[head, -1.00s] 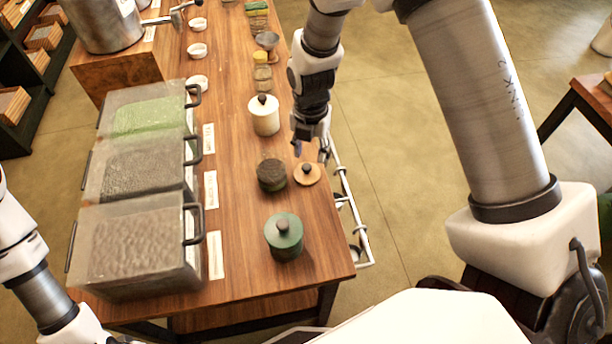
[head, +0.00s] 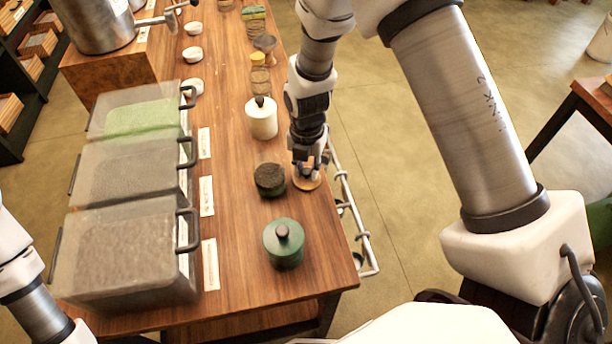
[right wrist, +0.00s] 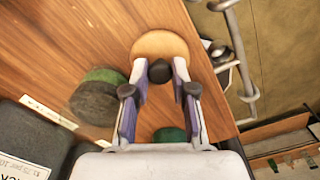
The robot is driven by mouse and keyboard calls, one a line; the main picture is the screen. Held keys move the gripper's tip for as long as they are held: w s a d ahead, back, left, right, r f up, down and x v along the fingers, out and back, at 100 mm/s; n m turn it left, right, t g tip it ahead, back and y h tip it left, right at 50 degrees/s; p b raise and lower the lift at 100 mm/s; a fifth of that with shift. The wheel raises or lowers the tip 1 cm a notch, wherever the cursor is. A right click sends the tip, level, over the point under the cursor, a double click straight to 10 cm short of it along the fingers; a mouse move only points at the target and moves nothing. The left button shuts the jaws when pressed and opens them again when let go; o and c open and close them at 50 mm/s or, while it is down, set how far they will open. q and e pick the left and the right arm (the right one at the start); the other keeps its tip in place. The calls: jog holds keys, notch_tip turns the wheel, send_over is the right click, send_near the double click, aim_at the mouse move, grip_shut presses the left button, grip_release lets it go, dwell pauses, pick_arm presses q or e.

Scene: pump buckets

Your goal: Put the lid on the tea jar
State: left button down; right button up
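The open tea jar (head: 270,180) stands upright on the wooden table, full of dark tea, with a green side. It also shows in the right wrist view (right wrist: 97,100). The round wooden lid (head: 309,184) lies flat on the table right of the jar, near the table edge. In the right wrist view the lid (right wrist: 160,44) has a dark knob. My right gripper (right wrist: 159,66) is lowered over the lid, its open fingers either side of the knob with small gaps. In the head view the right gripper (head: 306,170) partly hides the lid. My left gripper is out of view.
A green lidded jar (head: 284,246) stands in front of the tea jar, and a cream lidded jar (head: 262,120) behind it. Clear bins (head: 130,255) line the left side. A metal rail (head: 352,215) runs along the right table edge.

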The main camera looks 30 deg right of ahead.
jog(key=shift+r, duration=0.1)
jog(key=shift+r+p, duration=2.1)
jog(key=shift+r, duration=0.1)
